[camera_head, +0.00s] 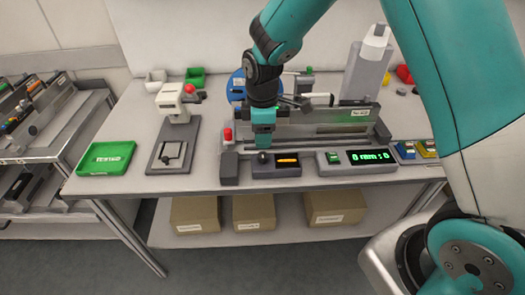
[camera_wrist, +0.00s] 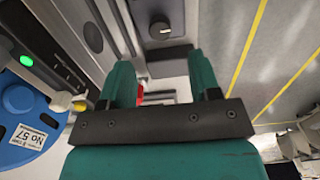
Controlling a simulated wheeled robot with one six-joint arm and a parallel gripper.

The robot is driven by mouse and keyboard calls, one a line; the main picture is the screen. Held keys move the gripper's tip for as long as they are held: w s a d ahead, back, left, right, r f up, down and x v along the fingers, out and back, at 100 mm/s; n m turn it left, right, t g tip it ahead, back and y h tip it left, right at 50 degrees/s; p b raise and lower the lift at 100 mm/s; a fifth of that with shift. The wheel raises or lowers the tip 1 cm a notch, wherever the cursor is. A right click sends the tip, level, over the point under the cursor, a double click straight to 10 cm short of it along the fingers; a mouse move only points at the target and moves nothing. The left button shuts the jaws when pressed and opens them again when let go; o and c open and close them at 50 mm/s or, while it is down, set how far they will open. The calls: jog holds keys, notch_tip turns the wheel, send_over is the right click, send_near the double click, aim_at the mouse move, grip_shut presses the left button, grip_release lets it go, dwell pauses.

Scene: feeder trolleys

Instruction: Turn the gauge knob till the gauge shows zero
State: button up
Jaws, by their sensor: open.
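A small dark knob (camera_head: 263,157) sits on a dark block at the front edge of the bench fixture. An orange strip (camera_head: 287,160) shows on the block to its right, too small to read. In the wrist view the round knob (camera_wrist: 160,30) has a light mark and lies beyond the fingertips, roughly midway between them. My gripper (camera_head: 264,147) points down just above the knob, with teal fingers apart and nothing between them; they also show in the wrist view (camera_wrist: 161,68). A black display (camera_head: 372,157) has green digits, seemingly in mm, not clearly legible.
A red-topped post (camera_head: 228,137) stands close left of my gripper. A grey clamp stand (camera_head: 180,130) and a green tray (camera_head: 106,158) are further left. A blue disc (camera_wrist: 22,115) lies at left in the wrist view.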

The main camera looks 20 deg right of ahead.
aim_at(263, 155)
notch_tip(263, 155, down, 8)
jog(key=shift+r+p, duration=0.15)
jog(key=shift+p, duration=0.3)
jog(key=c, duration=0.9)
